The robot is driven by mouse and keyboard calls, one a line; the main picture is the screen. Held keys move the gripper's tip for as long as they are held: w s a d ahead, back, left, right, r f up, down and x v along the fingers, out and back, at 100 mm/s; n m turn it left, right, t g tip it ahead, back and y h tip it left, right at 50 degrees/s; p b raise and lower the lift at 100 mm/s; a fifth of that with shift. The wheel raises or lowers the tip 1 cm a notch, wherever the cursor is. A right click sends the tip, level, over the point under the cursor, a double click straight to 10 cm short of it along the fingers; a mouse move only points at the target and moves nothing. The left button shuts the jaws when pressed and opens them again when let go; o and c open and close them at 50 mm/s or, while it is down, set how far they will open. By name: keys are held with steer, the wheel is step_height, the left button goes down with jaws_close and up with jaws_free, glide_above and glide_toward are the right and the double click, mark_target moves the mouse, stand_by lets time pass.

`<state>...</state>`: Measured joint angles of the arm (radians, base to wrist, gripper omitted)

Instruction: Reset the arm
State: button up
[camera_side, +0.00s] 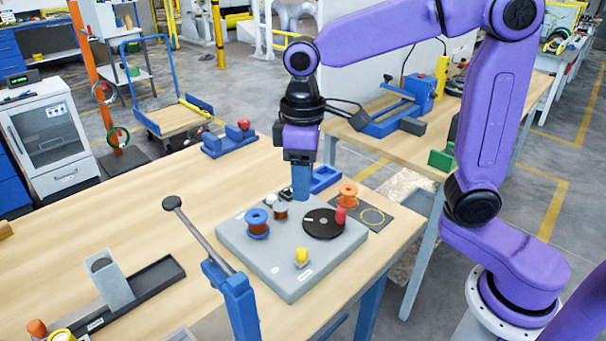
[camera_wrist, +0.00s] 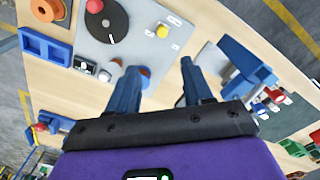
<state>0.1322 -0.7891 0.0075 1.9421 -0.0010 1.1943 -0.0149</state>
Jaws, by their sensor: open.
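My gripper (camera_side: 301,182) hangs above the back part of the grey board (camera_side: 292,283), pointing down. In the wrist view its two blue fingers (camera_wrist: 157,82) stand apart with nothing held between them. On the board are a blue-flanged copper spool (camera_side: 257,223), a black disc (camera_side: 323,224) with a red knob (camera_side: 341,215), and a yellow button (camera_side: 301,255). A small dark and copper piece (camera_side: 280,210) sits near the spool. In the wrist view the spool is partly hidden behind a finger.
A blue lever stand (camera_side: 235,295) rises at the table's front edge. An orange spool (camera_side: 348,193) on a dark mat and a blue tray (camera_side: 325,178) are beside the board. A grey block (camera_side: 110,280) stands at left. The wooden table (camera_side: 160,220) is clear in its middle left.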

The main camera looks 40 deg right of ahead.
steer(key=s+d+f+n, duration=0.2)
steer(key=s+d, duration=0.3)
steer(key=s, duration=0.5)
steer(key=s+d+f+n, duration=0.2)
steer(key=s+d+f, duration=0.2)
steer(key=s, duration=0.5)
steer(key=shift+s+d+f+n, duration=0.35)
steer(key=shift+s+d+n, duration=0.05)
steer(key=shift+d, duration=0.35)
